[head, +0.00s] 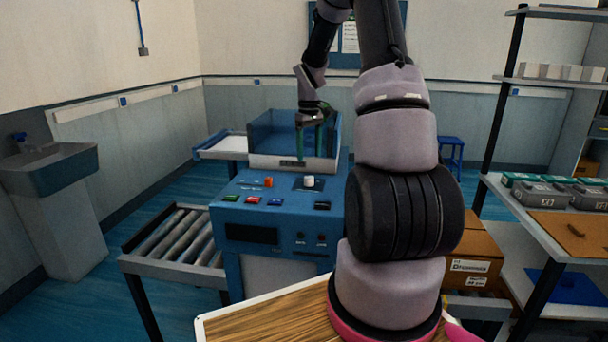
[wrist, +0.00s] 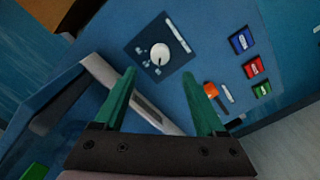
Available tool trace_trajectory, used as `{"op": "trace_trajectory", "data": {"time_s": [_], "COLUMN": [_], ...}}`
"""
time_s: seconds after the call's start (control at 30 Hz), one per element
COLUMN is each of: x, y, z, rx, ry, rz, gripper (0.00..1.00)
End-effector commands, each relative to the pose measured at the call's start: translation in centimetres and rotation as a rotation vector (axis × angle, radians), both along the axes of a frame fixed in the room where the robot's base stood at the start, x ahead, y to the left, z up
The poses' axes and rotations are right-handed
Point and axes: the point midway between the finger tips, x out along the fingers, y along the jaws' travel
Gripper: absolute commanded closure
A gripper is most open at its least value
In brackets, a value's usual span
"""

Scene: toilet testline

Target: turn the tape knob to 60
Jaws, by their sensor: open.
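A round white knob (head: 309,182) stands on a dark square plate on top of the blue machine. In the wrist view the white knob (wrist: 160,54) shows beyond my fingertips, with small markings on its plate too small to read. Two small dark knobs (head: 300,238) sit on the machine's front face; their labels are unreadable, so I cannot tell which knob is the tape knob. My gripper (head: 310,152) is open and empty, its green fingers pointing down above the rear of the machine. The open fingers (wrist: 158,75) also show in the wrist view, apart from the white knob.
An orange switch (head: 268,182) and blue, red and green buttons (wrist: 256,68) share the machine's top. A roller conveyor (head: 178,242) is at left, a cardboard box (head: 480,245) and shelving at right.

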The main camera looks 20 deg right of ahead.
Motion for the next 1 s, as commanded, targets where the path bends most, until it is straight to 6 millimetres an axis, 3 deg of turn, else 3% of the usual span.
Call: {"op": "trace_trajectory", "data": {"time_s": [0.2,0.4,0.6,0.87,1.0], "x": [-0.1,-0.1,0.0,0.0,0.0], "y": [0.1,0.0,0.0,0.0,0.0], "z": [-4.4,-7.4,-8.6,-8.6,-8.6], "rx": [0.002,0.001,0.0,0.0,0.0], "ry": [0.005,0.002,0.0,0.0,0.0], "rz": [0.0,-0.001,-0.001,-0.001,-0.001], "gripper": [0.27,0.27,0.27,0.27,0.81]}}
